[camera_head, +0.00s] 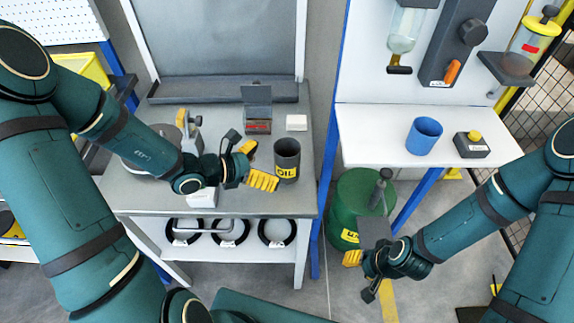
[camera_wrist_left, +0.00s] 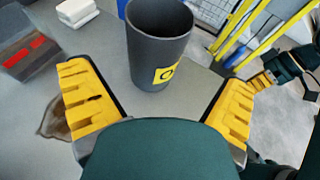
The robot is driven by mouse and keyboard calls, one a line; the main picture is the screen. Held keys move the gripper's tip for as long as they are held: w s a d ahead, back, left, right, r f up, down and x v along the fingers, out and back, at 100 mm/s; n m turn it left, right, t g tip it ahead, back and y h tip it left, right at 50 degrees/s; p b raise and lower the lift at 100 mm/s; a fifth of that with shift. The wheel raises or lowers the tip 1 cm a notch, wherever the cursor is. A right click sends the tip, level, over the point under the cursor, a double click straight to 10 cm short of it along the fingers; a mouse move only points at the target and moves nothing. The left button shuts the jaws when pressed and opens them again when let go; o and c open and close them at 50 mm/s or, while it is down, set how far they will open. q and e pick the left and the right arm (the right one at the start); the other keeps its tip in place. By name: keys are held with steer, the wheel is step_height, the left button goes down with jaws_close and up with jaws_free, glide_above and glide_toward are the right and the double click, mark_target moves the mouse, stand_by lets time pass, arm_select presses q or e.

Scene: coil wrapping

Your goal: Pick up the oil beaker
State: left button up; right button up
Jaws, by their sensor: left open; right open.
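The oil beaker (camera_head: 287,158) is a dark grey cup with a yellow label reading OIL. It stands upright near the right edge of the grey workbench (camera_head: 255,205). My left gripper (camera_head: 257,165) is open just left of the beaker, with its yellow fingers pointing at it. In the left wrist view the beaker (camera_wrist_left: 158,45) stands ahead of and between the two spread fingers (camera_wrist_left: 160,100), apart from both. My right gripper (camera_head: 362,262) is open and empty in front of the green drum, away from the workbench; its fingers are partly hidden.
A blue cup (camera_head: 424,136) and a small box with a yellow button (camera_head: 471,145) stand on the white table (camera_head: 375,140). A green drum (camera_head: 352,205) stands between the tables. A white block (camera_head: 296,122) and a dark box with red (camera_head: 257,110) lie behind the beaker.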

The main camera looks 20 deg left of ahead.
mark_target(276, 163)
arm_select(q)
steer(key=shift+w+d+f, duration=0.25)
steer(key=shift+w+d, duration=0.15)
steer(key=x, duration=0.2)
steer(key=b+x, duration=0.1)
steer(key=x, duration=0.1)
steer(key=shift+w+a+f, duration=0.15)
steer(key=shift+a+f, duration=0.05)
steer(key=shift+f, duration=0.1)
steer(key=shift+w+d+f, duration=0.15)
steer(key=shift+w+d, duration=0.2)
steer(key=c, duration=1.3)
